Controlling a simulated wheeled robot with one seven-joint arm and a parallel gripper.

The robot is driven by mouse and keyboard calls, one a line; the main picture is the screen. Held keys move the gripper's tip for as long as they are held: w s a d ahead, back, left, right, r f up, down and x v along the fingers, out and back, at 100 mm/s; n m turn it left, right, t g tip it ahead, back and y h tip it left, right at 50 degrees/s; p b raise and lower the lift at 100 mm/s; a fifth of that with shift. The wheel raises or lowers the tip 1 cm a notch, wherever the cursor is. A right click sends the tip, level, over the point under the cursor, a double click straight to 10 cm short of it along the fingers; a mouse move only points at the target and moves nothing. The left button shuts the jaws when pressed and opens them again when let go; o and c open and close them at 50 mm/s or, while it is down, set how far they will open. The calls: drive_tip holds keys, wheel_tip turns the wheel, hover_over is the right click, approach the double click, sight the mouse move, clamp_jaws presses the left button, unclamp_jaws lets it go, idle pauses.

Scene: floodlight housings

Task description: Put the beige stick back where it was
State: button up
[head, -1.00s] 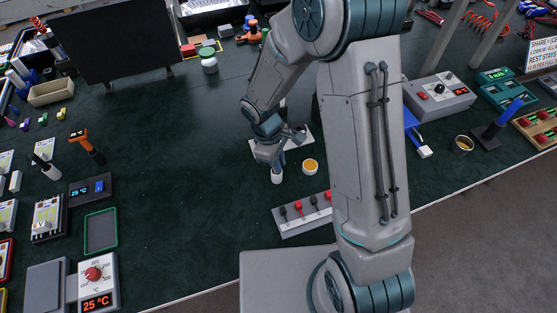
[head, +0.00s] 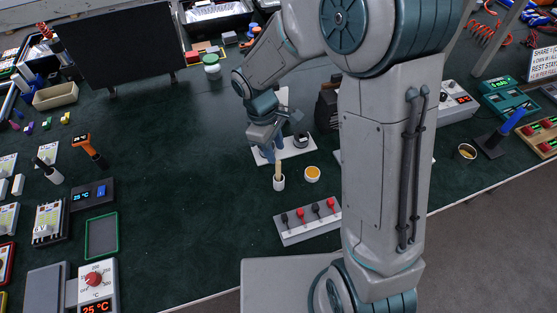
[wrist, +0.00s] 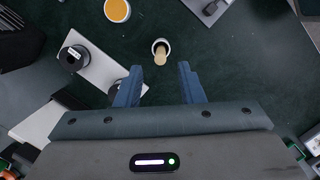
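The beige stick (head: 278,170) stands in a small white cup (head: 279,184) on the dark green bench top. In the wrist view the stick (wrist: 161,58) leans inside the rim of the white cup (wrist: 154,44). My gripper (head: 268,156) is just above and behind the stick in the head view. In the wrist view my gripper (wrist: 159,69) has its two blue fingers spread wide, with the stick's end visible between and beyond their tips. Nothing is held between the fingers.
An orange-filled cup (head: 312,174) stands right of the white cup. A white plate with a dark round part (head: 300,141) lies behind it. A grey rack with red and black knobs (head: 308,221) is in front.

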drive_tip(key=shift+v, duration=1.75)
drive_tip(key=s+d+r+m+t+y, duration=0.2)
drive_tip(key=s+d+r+m+t, duration=0.2)
drive_tip(key=s+d+r+m, duration=0.7)
drive_tip(key=s+d+m, duration=0.1)
drive_tip(key=s+d, duration=0.1)
drive_tip(key=s, duration=0.1)
drive_tip(key=shift+d, duration=0.4)
drive_tip(key=shift+w+a, duration=0.1)
